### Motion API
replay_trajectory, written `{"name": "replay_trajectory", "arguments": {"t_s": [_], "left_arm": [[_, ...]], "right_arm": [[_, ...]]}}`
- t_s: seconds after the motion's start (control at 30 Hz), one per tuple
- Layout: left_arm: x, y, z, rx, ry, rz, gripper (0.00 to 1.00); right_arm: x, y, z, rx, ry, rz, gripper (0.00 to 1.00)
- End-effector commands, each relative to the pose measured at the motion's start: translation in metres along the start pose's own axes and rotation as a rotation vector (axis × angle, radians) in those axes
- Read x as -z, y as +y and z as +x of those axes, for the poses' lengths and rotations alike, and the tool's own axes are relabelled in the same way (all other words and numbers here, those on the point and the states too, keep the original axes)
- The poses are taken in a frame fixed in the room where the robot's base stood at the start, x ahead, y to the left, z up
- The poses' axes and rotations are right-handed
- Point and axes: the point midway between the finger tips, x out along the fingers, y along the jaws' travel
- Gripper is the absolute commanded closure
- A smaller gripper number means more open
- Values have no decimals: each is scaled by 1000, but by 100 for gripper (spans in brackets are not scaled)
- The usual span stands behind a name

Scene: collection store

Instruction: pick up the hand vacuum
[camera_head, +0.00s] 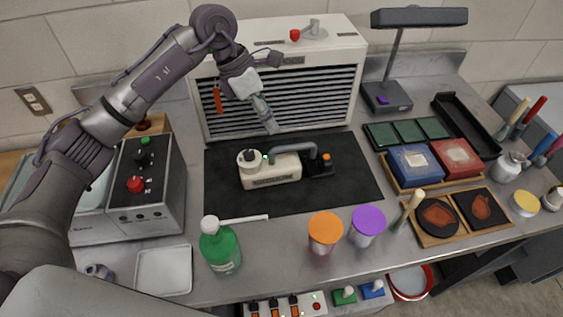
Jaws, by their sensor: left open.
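The hand vacuum (272,176) is a cream body with a grey curved handle and a dark nozzle end at the right. It lies on a black mat (345,195) in the middle of the bench. My left gripper (268,122) hangs from the arm coming in from the left. It is above and behind the vacuum, in front of the louvred unit, open and apart from the vacuum. My right gripper is not in the head view.
A white louvred unit (345,50) stands behind the mat. A control box (155,180) is at the left. A green bottle (220,248), an orange-lidded jar (325,230) and a purple-lidded jar (367,222) stand in front. Trays and a lamp (390,95) are at the right.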

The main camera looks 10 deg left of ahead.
Motion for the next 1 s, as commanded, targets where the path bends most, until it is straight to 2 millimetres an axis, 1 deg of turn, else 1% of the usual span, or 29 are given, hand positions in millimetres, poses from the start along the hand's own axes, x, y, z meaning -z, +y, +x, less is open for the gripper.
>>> {"name": "replay_trajectory", "arguments": {"t_s": [0.03,0.1,0.2,0.33,0.43,0.57,0.6,0.7,0.8,1.0], "left_arm": [[0,-2,9,5,2,0,55],[0,-2,21,5,2,0,55],[0,-1,34,2,1,-2,55],[0,-1,42,2,0,-1,55],[2,-3,50,3,2,-2,55],[7,-6,68,6,2,-2,55],[8,-6,75,5,2,-3,55],[7,-5,88,3,0,-1,55],[8,-4,93,2,0,-1,55],[8,-4,94,0,0,-1,55]], "right_arm": [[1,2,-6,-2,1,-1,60],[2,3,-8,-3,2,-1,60],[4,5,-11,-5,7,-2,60],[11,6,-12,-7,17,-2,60],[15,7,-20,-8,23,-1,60],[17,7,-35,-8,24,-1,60],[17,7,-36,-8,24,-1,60],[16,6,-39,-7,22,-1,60],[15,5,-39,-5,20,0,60],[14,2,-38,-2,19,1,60]]}}
